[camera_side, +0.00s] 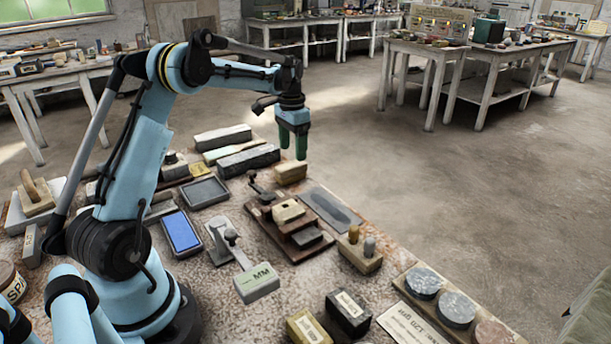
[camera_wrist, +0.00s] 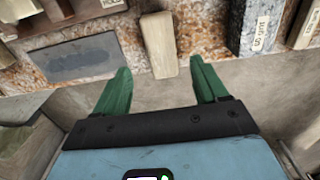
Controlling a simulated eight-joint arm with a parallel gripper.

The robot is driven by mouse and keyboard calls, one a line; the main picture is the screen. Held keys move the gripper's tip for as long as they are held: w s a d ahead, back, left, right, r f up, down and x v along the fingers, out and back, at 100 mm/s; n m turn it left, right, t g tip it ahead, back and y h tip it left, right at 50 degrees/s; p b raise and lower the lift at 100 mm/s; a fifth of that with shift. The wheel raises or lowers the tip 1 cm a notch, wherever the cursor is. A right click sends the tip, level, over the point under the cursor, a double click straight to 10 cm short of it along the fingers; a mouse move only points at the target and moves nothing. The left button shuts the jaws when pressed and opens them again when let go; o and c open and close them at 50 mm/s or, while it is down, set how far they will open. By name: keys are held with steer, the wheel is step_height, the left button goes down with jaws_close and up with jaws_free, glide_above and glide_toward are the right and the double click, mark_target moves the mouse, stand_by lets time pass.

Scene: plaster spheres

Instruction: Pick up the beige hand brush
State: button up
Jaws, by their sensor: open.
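A small beige block-shaped piece (camera_side: 291,173), which I take for the hand brush, lies at the table's far edge in the side view. No bristles can be made out. In the wrist view the beige brush (camera_wrist: 159,44) lies lengthwise at the table edge, centred ahead of the gap between my fingers. My gripper (camera_side: 293,155) points down, its green fingertips just above or behind the brush; the exact gap cannot be told. In the wrist view my gripper (camera_wrist: 160,68) is open, with nothing between the fingers.
A dark grey flat plate (camera_side: 331,208) lies beside the brush, and a long dark grey block (camera_side: 248,161) is on its other side. A wooden stand with a beige block (camera_side: 288,212) sits nearer the camera. Beyond the table edge is open floor (camera_side: 450,180).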

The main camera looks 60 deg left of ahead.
mark_target(291, 164)
steer(key=shift+s+a+f, duration=0.1)
steer(key=shift+s+f, duration=0.05)
steer(key=shift+f, duration=1.5)
steer(key=shift+s+a+f, duration=0.1)
steer(key=shift+s+f, duration=0.05)
steer(key=shift+f, duration=1.45)
steer(key=shift+c, duration=0.4)
steer(key=c, duration=1.1)
steer(key=shift+r, duration=0.1)
steer(key=shift+r, duration=0.1)
steer(key=shift+r, duration=0.3)
steer(key=r, duration=0.2)
steer(key=d+r, duration=0.1)
steer(key=shift+r, duration=0.4)
steer(key=d+r, duration=0.6)
steer(key=d, duration=0.4)
steer(key=shift+d+r, duration=0.15)
steer(key=shift+d, duration=0.25)
